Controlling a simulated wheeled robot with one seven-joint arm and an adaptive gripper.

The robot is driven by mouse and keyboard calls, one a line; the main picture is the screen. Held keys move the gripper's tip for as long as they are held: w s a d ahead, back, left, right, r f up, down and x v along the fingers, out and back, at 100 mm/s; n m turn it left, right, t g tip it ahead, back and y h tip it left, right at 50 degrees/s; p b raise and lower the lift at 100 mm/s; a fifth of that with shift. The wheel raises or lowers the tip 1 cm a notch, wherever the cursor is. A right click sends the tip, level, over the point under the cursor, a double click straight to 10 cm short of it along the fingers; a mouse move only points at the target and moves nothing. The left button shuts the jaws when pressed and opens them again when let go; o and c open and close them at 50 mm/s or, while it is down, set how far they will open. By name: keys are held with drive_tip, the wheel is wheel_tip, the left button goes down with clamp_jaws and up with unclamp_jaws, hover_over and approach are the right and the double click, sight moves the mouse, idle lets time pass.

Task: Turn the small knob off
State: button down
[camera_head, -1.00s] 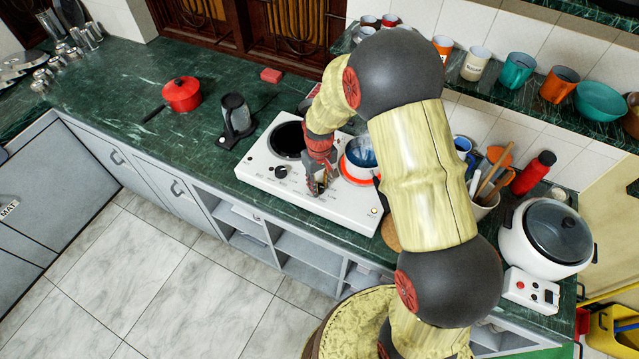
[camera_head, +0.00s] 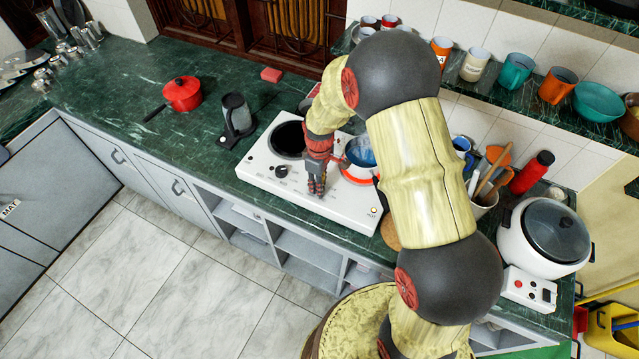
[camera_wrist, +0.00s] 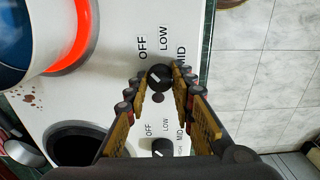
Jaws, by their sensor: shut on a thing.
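The white two-burner stove (camera_head: 345,208) stands on the green counter. In the wrist view, a black knob (camera_wrist: 160,75) sits between my fingertips, beside the printed words OFF, LOW and MID. A pale mark crosses its face diagonally; its exact setting is unclear. My gripper (camera_wrist: 160,82) is shut on this knob with a finger on each side. In the head view my gripper (camera_head: 317,190) points down at the stove's front and hides this knob. The other black knob (camera_head: 281,171) is to its left; it also shows lower in the wrist view (camera_wrist: 162,147).
The right burner (camera_head: 357,178) glows red under a blue pot (camera_head: 361,152). The left burner (camera_head: 287,139) is dark and bare. A rice cooker (camera_head: 548,235) stands at the right.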

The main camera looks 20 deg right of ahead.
idle(0.3)
drive_tip(key=c, duration=1.6)
unclamp_jaws()
drive_tip(key=shift+o, duration=0.6)
wheel_tip(320, 180, up, 12)
